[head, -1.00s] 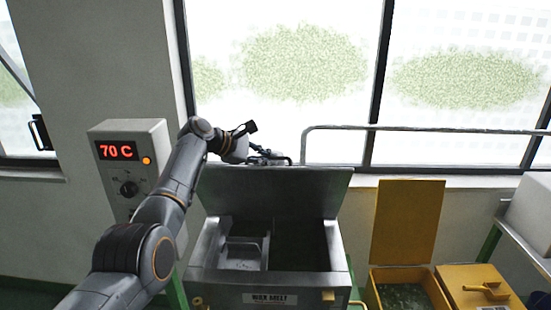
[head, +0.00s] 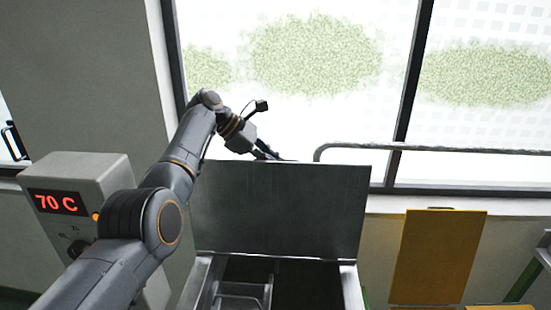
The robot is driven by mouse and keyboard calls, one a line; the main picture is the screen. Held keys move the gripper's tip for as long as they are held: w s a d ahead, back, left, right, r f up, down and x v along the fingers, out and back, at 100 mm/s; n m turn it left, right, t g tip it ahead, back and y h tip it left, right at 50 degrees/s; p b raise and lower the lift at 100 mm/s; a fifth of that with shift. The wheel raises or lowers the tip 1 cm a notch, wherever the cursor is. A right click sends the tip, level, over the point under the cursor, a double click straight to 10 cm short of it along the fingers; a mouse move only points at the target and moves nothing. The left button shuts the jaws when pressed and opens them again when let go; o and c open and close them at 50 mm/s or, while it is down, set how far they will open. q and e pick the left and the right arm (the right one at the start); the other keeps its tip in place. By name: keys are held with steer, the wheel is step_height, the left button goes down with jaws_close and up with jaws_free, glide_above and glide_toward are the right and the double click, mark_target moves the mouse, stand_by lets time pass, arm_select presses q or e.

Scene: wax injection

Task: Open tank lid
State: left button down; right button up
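The grey metal tank lid (head: 280,212) stands raised, nearly upright, at the back of the wax melt tank (head: 352,285). The tank's opening shows below it, with a metal insert (head: 240,292) at the left inside and a dark space at the right. My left arm comes in from the left, and my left gripper (head: 272,154) is at the lid's top edge, left of its middle. The fingers are small and partly hidden behind the edge, so I cannot tell whether they are open or shut. My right gripper is not in view.
A control box (head: 80,195) reading 70 C stands left of the tank. A metal rail (head: 430,148) runs along the window behind. An upright yellow lid (head: 437,257) stands to the right, with a gap between it and the tank.

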arm_select(q)
steer(key=shift+s+f, duration=0.15)
steer(key=shift+s, duration=0.1)
steer(key=c, duration=1.4)
jaws_free()
steer(key=shift+w, duration=0.15)
steer(key=v, duration=0.7)
steer(key=shift+a, duration=0.2)
steer(key=shift+w, duration=0.1)
